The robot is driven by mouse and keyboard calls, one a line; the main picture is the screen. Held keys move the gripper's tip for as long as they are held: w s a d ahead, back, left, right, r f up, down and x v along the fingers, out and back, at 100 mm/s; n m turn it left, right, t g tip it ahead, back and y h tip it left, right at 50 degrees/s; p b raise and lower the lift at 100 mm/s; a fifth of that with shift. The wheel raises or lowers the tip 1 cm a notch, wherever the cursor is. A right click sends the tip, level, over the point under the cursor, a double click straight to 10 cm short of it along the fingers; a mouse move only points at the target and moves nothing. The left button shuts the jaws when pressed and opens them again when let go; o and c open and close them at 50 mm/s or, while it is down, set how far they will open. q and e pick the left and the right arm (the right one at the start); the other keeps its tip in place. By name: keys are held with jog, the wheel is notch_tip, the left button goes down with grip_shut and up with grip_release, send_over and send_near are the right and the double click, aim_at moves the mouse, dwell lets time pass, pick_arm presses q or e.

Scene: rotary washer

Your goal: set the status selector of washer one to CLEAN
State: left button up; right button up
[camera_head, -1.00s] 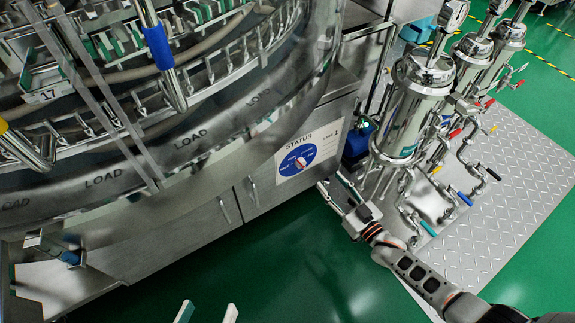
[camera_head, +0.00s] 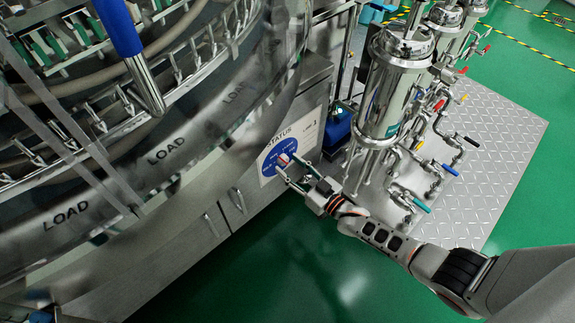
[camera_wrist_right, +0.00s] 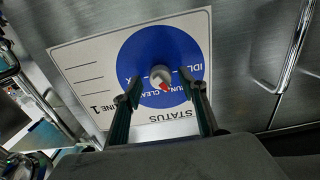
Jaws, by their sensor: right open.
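The status selector is a small pale knob with a red mark (camera_wrist_right: 161,77) at the middle of a blue disc (camera_wrist_right: 140,55) on a white STATUS plate (camera_head: 303,131), marked LINE 1. The plate is on the steel front of the washer (camera_head: 160,265). In the wrist view the plate appears upside down and the red mark is at the knob's lower right. Which label it indicates I cannot tell. My right gripper (camera_head: 294,168) is open at the disc, its fingers (camera_wrist_right: 158,93) apart on either side just below the knob in the wrist view. Contact is unclear. My left gripper is out of view.
Steel cylinders (camera_head: 393,85) with coloured valve handles stand right of the washer, over a diamond-plate platform (camera_head: 500,125). A blue container (camera_head: 338,125) is beside the plate. Washer door handles (camera_head: 238,201) are left of the gripper. Green floor (camera_head: 300,270) is clear below.

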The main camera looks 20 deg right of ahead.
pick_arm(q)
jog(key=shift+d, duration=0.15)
pick_arm(e)
jog(key=shift+w+a, duration=0.15)
jog(key=shift+w, duration=0.35)
jog(key=c, duration=1.1)
jog(key=shift+m, duration=0.3)
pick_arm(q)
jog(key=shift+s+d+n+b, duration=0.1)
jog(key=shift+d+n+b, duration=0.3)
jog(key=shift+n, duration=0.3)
pick_arm(e)
jog(key=m, duration=1.1)
jog(key=shift+s+a, duration=0.1)
